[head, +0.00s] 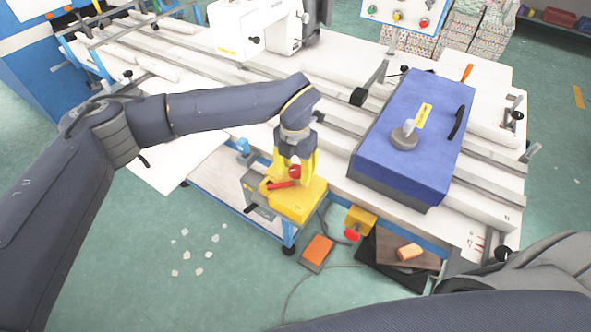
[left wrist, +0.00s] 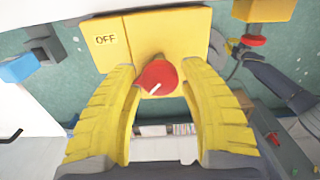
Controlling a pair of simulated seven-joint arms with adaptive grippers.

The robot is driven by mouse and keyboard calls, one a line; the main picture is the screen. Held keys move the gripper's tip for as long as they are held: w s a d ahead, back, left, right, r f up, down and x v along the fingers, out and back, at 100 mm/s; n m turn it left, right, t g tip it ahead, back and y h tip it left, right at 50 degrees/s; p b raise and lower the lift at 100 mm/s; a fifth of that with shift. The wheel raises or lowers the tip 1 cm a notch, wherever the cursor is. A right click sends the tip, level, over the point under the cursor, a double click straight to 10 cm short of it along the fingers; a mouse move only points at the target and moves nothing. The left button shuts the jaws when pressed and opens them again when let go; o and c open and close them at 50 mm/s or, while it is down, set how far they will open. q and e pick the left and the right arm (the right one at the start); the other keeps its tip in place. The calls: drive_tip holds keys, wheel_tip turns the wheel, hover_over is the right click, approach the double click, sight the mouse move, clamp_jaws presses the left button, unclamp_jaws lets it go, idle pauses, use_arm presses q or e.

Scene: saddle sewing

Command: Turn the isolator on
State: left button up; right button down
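The isolator is a yellow box (head: 305,204) at the table's front edge, with red parts on it. In the left wrist view its yellow plate (left wrist: 175,35) bears an OFF label (left wrist: 105,40) and a round red knob (left wrist: 157,78) with a white mark low on its face. My left gripper (head: 295,160) is over the box. Its yellow fingers (left wrist: 158,75) stand open on either side of the knob, close to it; whether they touch it I cannot tell. My right arm shows at the lower right of the head view, its gripper out of sight.
A second yellow box (head: 361,219) with a red button (head: 352,235) hangs nearby. A blue case (head: 415,135) lies on the white table. An orange pad (head: 317,250) is below on the green floor, near a cable. A small blue part (head: 243,146) sits left of the isolator.

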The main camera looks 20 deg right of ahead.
use_arm(q)
clamp_jaws()
